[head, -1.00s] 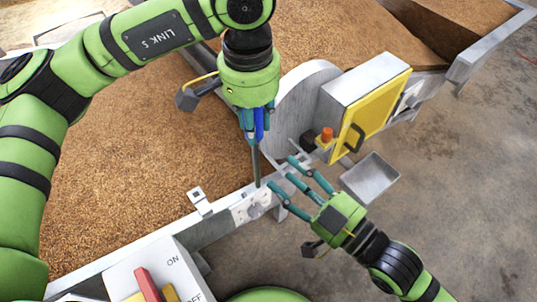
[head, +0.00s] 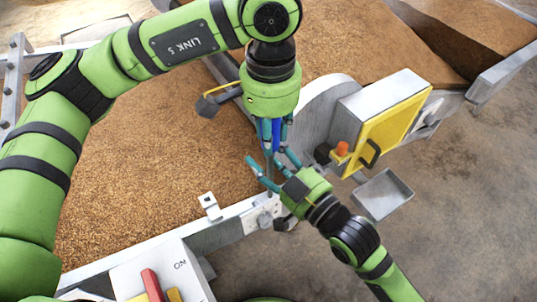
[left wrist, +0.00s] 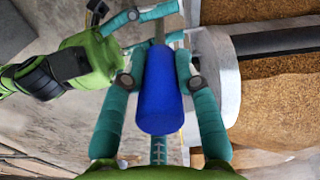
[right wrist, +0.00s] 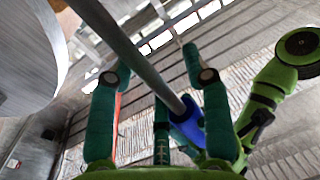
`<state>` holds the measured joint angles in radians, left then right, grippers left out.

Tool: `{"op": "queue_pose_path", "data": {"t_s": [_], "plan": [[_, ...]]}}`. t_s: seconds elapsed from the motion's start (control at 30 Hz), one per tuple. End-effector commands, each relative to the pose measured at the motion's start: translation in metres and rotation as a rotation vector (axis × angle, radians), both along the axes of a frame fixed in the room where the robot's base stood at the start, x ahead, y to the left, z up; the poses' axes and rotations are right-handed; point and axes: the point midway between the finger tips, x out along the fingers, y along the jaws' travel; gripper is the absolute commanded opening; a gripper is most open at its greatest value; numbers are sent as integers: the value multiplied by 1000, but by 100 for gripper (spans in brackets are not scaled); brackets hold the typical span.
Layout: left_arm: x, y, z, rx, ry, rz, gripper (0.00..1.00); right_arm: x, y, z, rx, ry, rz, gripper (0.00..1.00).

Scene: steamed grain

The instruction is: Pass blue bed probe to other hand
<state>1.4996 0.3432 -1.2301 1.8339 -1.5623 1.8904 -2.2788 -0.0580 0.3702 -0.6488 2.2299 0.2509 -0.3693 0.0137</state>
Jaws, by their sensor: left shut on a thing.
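The blue bed probe has a blue handle (left wrist: 160,92) and a long thin grey metal shaft (right wrist: 130,50). My left gripper (head: 270,135) points down and is shut on the blue handle, with the shaft hanging below it. My right gripper (head: 268,172) is open, its teal fingers spread around the upper shaft just below the left fingers. In the right wrist view the shaft crosses between the open fingers (right wrist: 150,65), with the blue handle (right wrist: 187,125) beyond. Whether the right fingers touch the shaft cannot be told.
A bed of brown grain (head: 150,165) fills the left and back, edged by a metal rail (head: 150,252). A yellow-doored box (head: 385,120), a grey disc and a small metal tray (head: 383,195) stand to the right. A switch box (head: 165,275) is at the front.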

Motion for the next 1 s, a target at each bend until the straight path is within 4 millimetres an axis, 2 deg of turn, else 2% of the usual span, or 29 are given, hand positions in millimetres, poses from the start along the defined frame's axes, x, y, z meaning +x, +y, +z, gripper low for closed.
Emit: {"op": "queue_pose_path", "data": {"t_s": [0.03, 0.1, 0.27, 0.3, 0.33, 0.37, 0.77, 0.87, 1.0], "plan": [[0, 0, 0, -1, -1, 0, 0, 0, 0, 0, 0, 0, 0, 25], [0, 0, 0, -1, -1, 0, 0, 0, 0, 0, 0, 0, 0, 0], [1, -1, 1, -4, -3, 1, 0, -1, 0, -1, 0, 3, 2, 0], [1, -1, 1, -5, -4, 1, 43, -1, 1, 0, 1, 2, 3, 0], [1, -1, 1, -6, -5, 1, 55, -1, 1, 0, 1, 2, 3, 0], [1, -1, 1, -6, -5, 1, 59, -1, 1, 0, 1, 2, 3, 0], [0, 0, 6, -1, -2, 0, 59, 0, 0, 1, 1, -1, 0, 0], [1, -1, 19, -2, -5, 0, 59, 0, 0, 1, 1, -1, 0, 0], [0, -1, 48, -3, -6, 0, 59, 0, 0, 1, 1, -1, 0, 0]]}}
